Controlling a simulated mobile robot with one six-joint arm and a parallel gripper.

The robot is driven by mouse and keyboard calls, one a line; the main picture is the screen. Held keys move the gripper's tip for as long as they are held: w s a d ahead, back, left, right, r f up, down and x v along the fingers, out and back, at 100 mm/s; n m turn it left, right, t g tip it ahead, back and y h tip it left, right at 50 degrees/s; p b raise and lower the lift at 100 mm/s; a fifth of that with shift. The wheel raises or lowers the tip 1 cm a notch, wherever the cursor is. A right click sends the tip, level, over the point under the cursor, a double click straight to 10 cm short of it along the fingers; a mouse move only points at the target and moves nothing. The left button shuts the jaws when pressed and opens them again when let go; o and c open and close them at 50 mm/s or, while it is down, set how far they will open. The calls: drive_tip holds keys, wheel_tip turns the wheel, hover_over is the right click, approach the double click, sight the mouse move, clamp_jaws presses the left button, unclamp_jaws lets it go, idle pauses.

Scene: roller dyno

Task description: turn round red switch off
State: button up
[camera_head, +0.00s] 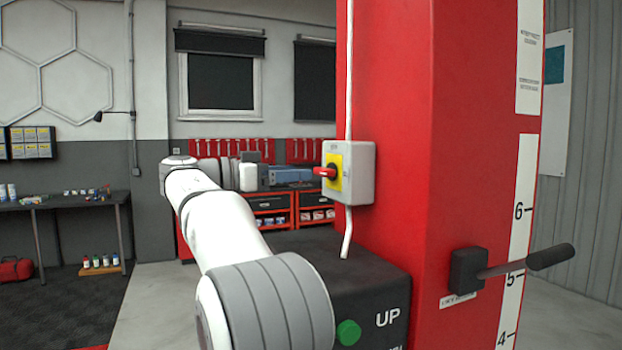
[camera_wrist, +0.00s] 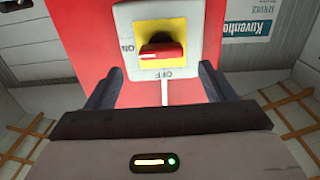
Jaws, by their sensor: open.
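The round red switch has a red knob (camera_head: 326,172) on a yellow plate (camera_head: 336,160), set on a light grey box on the side of a red column. In the wrist view the red knob (camera_wrist: 161,51) is a bar lying level, in line with the ON mark at left; the OFF mark (camera_wrist: 164,75) is below it. My gripper (camera_wrist: 160,84) is open and empty, one dark finger at each lower side of the box, the knob centred beyond them. They appear apart from it. In the head view my wrist is left of the switch, its fingers hard to make out.
A red column (camera_head: 420,100) carries the box, with a white conduit (camera_head: 347,232) below. Under it stands a dark control box (camera_head: 370,285) with a green button (camera_head: 348,332). A black lever (camera_head: 550,257) sticks out at right. Red tool cabinets (camera_head: 272,217) stand behind.

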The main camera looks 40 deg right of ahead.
sight(318, 170)
drive_tip(key=p+x, duration=0.1)
drive_tip(key=x, duration=0.5)
drive_tip(key=shift+s+d+r+p, duration=0.1)
drive_tip(key=shift+s+p, duration=0.05)
drive_tip(key=shift+p, duration=0.2)
